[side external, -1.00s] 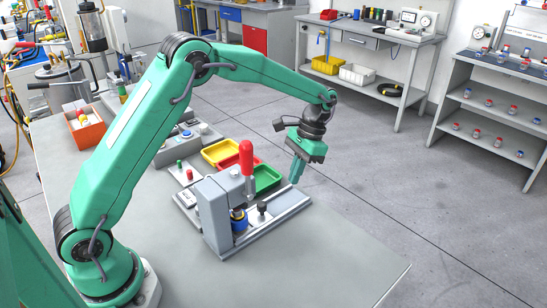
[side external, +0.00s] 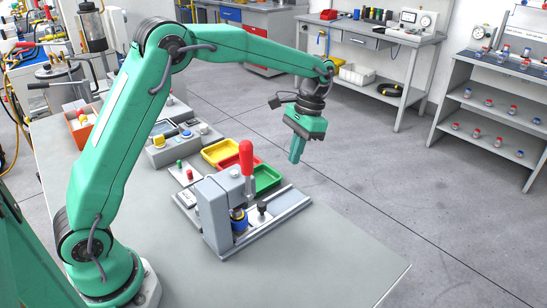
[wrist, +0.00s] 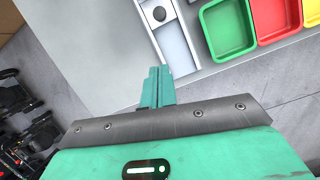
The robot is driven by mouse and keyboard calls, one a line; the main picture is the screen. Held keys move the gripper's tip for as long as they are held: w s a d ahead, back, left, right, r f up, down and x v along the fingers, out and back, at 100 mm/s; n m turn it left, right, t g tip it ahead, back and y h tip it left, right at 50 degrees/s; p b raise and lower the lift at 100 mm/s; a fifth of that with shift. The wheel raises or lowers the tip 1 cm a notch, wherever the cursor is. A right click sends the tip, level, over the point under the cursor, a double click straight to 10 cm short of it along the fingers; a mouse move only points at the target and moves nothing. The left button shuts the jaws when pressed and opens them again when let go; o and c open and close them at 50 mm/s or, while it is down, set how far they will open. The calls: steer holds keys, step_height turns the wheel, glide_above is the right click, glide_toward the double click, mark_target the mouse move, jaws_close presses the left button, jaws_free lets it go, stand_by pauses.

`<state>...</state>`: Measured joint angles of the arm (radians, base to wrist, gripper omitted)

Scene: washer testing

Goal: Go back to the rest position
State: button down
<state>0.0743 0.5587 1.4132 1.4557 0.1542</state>
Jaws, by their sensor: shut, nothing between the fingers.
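My green arm reaches over the table from the left in the side view. My gripper (side external: 296,149) hangs in the air, pointing down, right of the test fixture and above the table's far edge. Its fingers are closed together with nothing between them; they also show shut in the wrist view (wrist: 157,86). The grey test fixture (side external: 216,205) stands on the table (side external: 330,250) with its red lever handle (side external: 246,160) upright. A blue and brass part (side external: 239,217) sits in the fixture.
Yellow (side external: 221,152), red (wrist: 276,17) and green (side external: 266,178) trays lie behind the fixture. A grey control box (side external: 172,148) and an orange bin (side external: 82,128) stand further left. The table's front right is clear. A shelf (side external: 495,120) stands apart at right.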

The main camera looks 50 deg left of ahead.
steer(key=s+a+r+t, duration=0.1)
steer(key=s+r+t, duration=0.1)
steer(key=s, duration=0.5)
steer(key=s+a+r+n+t, duration=0.1)
steer(key=s+r+t, duration=0.2)
steer(key=s, duration=0.5)
steer(key=s+a+r+n+t, duration=0.1)
steer(key=s+r+t, duration=0.2)
steer(key=s, duration=0.5)
steer(key=shift+s+a+r, duration=0.15)
steer(key=shift+a+r, duration=0.05)
steer(key=shift+r, duration=0.45)
steer(key=shift+s+f+n+t, duration=0.3)
steer(key=shift+s+f+t, duration=0.1)
steer(key=shift+s, duration=0.3)
